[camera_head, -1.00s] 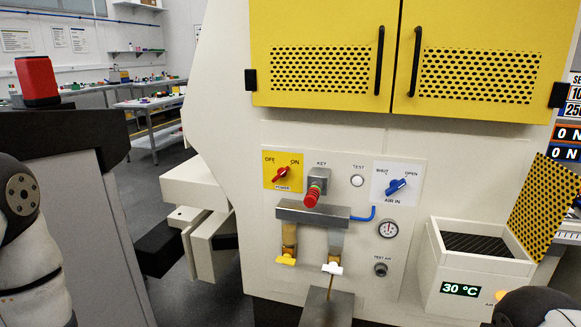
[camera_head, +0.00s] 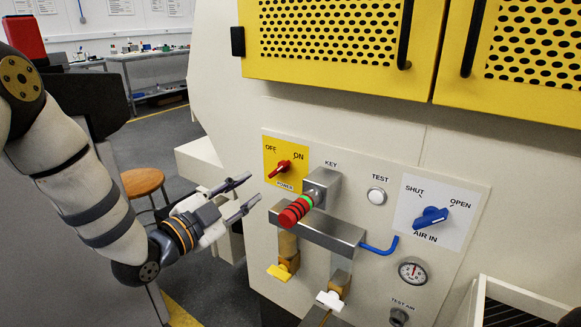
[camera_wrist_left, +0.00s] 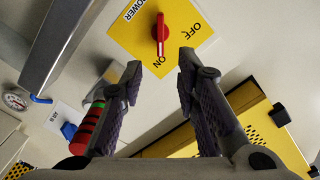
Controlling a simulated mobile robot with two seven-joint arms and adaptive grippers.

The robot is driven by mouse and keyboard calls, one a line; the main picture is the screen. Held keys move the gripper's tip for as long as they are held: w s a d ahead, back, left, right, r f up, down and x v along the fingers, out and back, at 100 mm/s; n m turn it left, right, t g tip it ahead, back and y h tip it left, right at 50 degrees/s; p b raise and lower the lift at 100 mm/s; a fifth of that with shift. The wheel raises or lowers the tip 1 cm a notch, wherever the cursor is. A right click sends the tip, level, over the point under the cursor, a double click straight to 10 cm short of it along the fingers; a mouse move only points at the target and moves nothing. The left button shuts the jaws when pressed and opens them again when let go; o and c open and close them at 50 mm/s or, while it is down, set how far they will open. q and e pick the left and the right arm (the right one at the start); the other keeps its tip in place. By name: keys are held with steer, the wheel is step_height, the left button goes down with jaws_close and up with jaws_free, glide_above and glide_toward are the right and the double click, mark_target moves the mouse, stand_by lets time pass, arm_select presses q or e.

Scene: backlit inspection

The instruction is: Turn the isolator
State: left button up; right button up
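The isolator, a red rotary knob (camera_head: 279,168), sits on a yellow plate (camera_head: 270,150) marked OFF, ON and POWER. Its handle slants up to the right, toward ON. In the left wrist view the knob (camera_wrist_left: 160,33) is ahead of the fingertips, pointing at the ON mark. My left gripper (camera_head: 253,189) is open and empty, just left of and below the knob in the head view, apart from it. In the left wrist view the left gripper's (camera_wrist_left: 160,62) two fingers are spread with the knob's line between them. My right gripper is out of view.
A red-banded key handle (camera_head: 295,211) juts out beside the yellow plate, above a grey metal bar (camera_head: 330,236). A blue AIR IN knob (camera_head: 431,217), gauge (camera_head: 412,270) and white TEST button (camera_head: 376,196) are to the right. A wooden stool (camera_head: 142,182) stands behind my left arm.

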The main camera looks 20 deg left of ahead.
mark_target(278, 170)
arm_select(q)
steer(key=b+x, duration=0.1)
steer(key=x, duration=0.9)
steer(key=shift+w+f, duration=0.2)
steer(key=shift+w+d+r, duration=0.15)
steer(key=shift+w+d, duration=0.05)
steer(key=shift+w, duration=0.3)
jaws_close()
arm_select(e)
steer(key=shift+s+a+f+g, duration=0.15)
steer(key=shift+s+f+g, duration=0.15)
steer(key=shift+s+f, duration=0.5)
